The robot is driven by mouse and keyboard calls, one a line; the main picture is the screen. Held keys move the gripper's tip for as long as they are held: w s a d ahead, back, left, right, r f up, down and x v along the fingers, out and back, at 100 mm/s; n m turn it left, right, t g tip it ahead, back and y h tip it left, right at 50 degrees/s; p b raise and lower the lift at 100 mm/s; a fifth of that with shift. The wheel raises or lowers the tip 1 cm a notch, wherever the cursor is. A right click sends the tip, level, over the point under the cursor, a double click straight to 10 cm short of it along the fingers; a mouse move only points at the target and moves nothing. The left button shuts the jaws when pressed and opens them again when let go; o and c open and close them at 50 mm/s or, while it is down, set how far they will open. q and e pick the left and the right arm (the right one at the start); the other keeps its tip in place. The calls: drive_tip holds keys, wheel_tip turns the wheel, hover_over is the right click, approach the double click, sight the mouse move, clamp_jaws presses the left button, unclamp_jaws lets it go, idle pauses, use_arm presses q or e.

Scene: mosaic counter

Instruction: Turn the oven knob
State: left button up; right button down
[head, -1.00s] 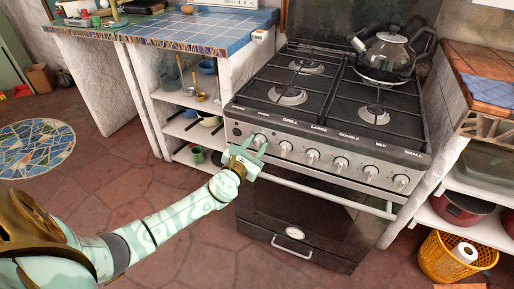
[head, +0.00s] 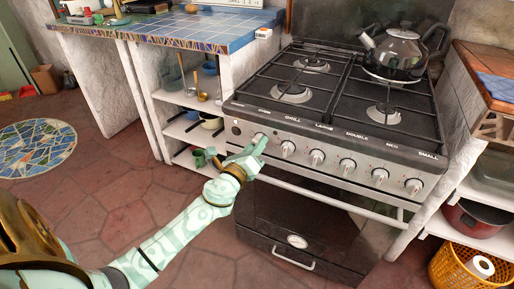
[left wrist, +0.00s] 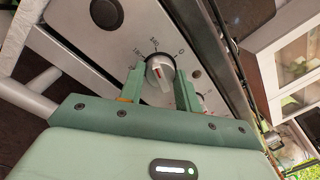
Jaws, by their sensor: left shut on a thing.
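The oven knob (left wrist: 160,73) is a round silver knob with a red mark on its grip bar, set on the silver front panel of the stove (head: 330,160). In the left wrist view it sits between the two green fingers of my left gripper (left wrist: 160,88), with printed dial marks around it. In the head view my left gripper (head: 259,146) is at the left end of the knob row and mostly covers this knob. The gripper is shut on the knob. My right gripper is not in view.
Several more knobs (head: 317,157) run along the panel to the right. The oven door handle (head: 325,199) crosses just below them. A kettle (head: 398,52) stands on the back right burner. Open shelves (head: 190,100) stand to the left, and a yellow basket (head: 462,268) stands at lower right.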

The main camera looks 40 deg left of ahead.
use_arm(q)
drive_tip(key=shift+d+f+n+g+y+p, duration=0.15)
drive_tip(key=shift+n+y+p, duration=0.3)
drive_tip(key=shift+n, duration=3.3)
drive_tip(key=shift+r+n+g+y+p, duration=0.2)
drive_tip(key=shift+n+p, duration=0.45)
drive_tip(key=shift+n, duration=3.1)
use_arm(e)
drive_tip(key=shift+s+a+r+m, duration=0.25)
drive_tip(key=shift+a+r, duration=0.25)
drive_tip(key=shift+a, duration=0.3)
